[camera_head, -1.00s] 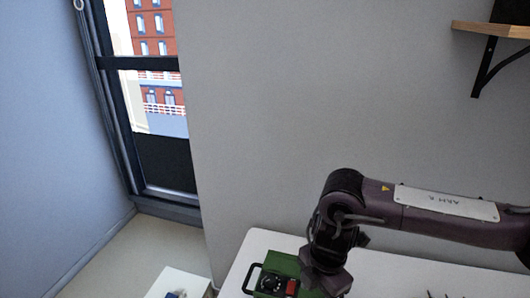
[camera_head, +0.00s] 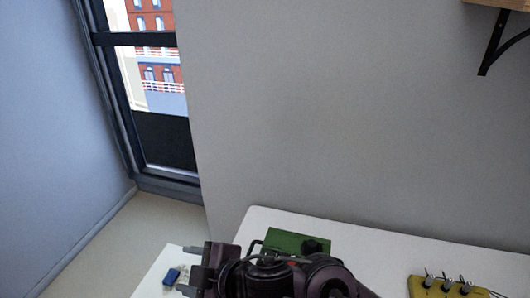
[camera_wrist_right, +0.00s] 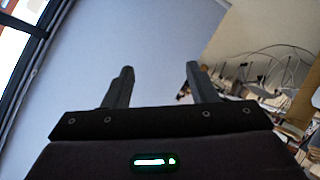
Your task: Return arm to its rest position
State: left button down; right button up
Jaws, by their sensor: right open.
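My right gripper (camera_head: 188,270) shows at the bottom of the head view, pointing left, with its two fingers apart. It appears in front of the left end of the white table, and its arm hides part of a green box. In the right wrist view the two fingers (camera_wrist_right: 159,70) are spread with nothing between them, against a plain pale blue wall. My left gripper is not in view.
The green box (camera_head: 283,240) with a black handle stands on the white table (camera_head: 385,250). A yellow panel with several toggles (camera_head: 440,288) is at the right. A blue object (camera_head: 172,276) lies on a white surface at lower left. A shelf bracket (camera_head: 492,45) is at upper right.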

jog(key=w+d+f+m+t+h, duration=0.1)
jog(key=w+d+f+m+h, duration=0.15)
jog(key=d+m, duration=0.45)
jog(key=w+d+f+m+t+h, duration=0.1)
jog(key=d+m+t+h, duration=0.2)
jog(key=d, duration=0.5)
jog(key=s+d+f+m+g+h, duration=0.35)
jog(key=s+d+f, duration=0.2)
jog(key=d, duration=0.35)
jog(key=s+d+f+m+g+h, duration=0.25)
jog(key=s+d+f+m, duration=0.3)
jog(key=d, duration=0.35)
notch_tip(320, 180, down, 30)
jog(key=s+n+g+b, duration=0.1)
jog(key=s+g+b, duration=0.1)
jog(key=b, duration=0.1)
jog(key=s+d+f+g+b, duration=0.1)
jog(key=s+d+f+b, duration=0.2)
jog(key=s+f, duration=1.7)
notch_tip(320, 180, down, 4)
jog(key=shift+d+r+y, duration=0.25)
jog(key=shift+d+y, duration=0.1)
